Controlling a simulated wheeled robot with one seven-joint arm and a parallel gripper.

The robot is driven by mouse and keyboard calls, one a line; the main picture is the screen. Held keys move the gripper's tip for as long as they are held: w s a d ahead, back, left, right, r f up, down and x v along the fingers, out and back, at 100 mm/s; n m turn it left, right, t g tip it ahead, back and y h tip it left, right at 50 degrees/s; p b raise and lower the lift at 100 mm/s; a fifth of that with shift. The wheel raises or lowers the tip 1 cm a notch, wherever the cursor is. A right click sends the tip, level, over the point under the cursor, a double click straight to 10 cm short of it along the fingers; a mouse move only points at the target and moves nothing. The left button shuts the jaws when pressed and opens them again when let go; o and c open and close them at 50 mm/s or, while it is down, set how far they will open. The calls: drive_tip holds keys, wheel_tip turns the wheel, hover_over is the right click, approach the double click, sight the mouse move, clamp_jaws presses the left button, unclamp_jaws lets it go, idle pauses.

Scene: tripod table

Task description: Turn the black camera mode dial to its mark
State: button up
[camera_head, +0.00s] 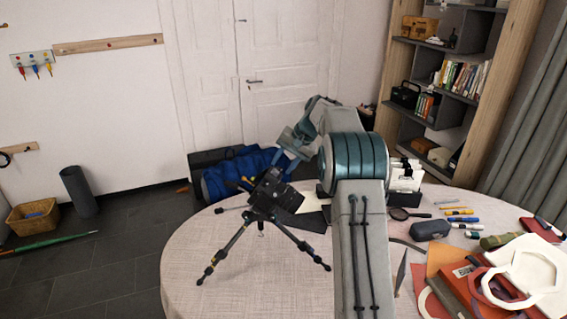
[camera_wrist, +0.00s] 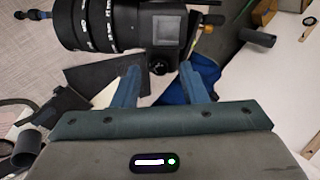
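A black camera (camera_head: 270,190) sits on a small tripod (camera_head: 240,237) on the round table. In the wrist view the camera body (camera_wrist: 172,24) is at the top, with its ribbed lens (camera_wrist: 92,24) pointing left. A small round black dial (camera_wrist: 160,66) is on the near side of the body. Its mark is too small to make out. My gripper (camera_wrist: 160,70) is open, with one blue finger on each side of the dial and gaps visible between. In the head view my gripper (camera_head: 286,158) is just above and behind the camera; its fingertips are hard to see there.
The round table (camera_head: 190,262) is clear at its front left. Right of my arm are a magnifying glass (camera_head: 405,214), a dark case (camera_head: 430,230), pens, and red folders (camera_head: 470,290). A blue bundle (camera_head: 235,174) lies behind the table.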

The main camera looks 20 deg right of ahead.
drive_tip(key=shift+a+f, duration=0.15)
drive_tip(key=shift+f, duration=0.15)
clamp_jaws()
drive_tip(key=shift+w+n+b, duration=0.1)
drive_tip(key=shift+n+b, duration=0.45)
drive_tip(key=shift+n, duration=0.55)
drive_tip(key=shift+n+b, duration=0.3)
drive_tip(key=shift+n, duration=1)
drive_tip(key=shift+r, duration=0.1)
unclamp_jaws()
